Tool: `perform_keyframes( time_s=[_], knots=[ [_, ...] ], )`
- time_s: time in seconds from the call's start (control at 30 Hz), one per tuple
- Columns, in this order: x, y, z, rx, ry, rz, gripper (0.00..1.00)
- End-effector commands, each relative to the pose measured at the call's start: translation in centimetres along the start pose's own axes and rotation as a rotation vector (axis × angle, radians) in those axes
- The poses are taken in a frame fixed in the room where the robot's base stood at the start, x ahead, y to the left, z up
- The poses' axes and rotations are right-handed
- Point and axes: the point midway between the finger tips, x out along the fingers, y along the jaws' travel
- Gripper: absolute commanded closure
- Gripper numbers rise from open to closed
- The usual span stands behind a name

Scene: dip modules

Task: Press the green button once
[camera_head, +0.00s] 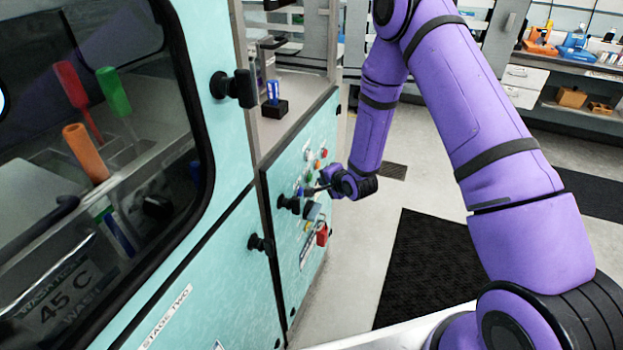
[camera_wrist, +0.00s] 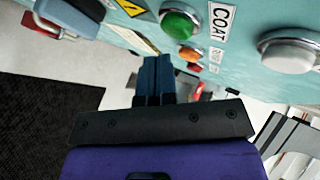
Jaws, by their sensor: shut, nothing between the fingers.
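The green button (camera_wrist: 180,25) is a domed cap in a pale ring on the turquoise panel, at the top of the wrist view, beside a label reading COAT (camera_wrist: 221,20). My gripper (camera_wrist: 155,62) is shut and empty, with its dark blue fingertips just below and slightly left of the green button in that view. A gap shows between the tips and the button in the picture; I cannot tell the depth between them. In the head view my gripper (camera_head: 312,190) is close to the front of the panel (camera_head: 290,165), among small controls too small to tell apart.
A white button (camera_wrist: 288,52) and an orange button (camera_wrist: 190,54) are near the green one. Black knobs (camera_head: 288,204) stick out beside my gripper. The floor to the right holds a black mat (camera_head: 430,265).

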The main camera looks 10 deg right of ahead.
Motion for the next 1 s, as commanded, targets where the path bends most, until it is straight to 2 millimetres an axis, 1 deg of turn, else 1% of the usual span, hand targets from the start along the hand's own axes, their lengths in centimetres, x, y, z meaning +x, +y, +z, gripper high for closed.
perform_keyframes(
  time_s=[0.6, 1.0],
  knots=[
    [-3.3, 2.4, -2.4, 0.001, 0.001, 0.001, 1.0],
    [-3.4, 2.5, -2.5, 0.0, 0.0, 0.0, 1.0]
  ],
)
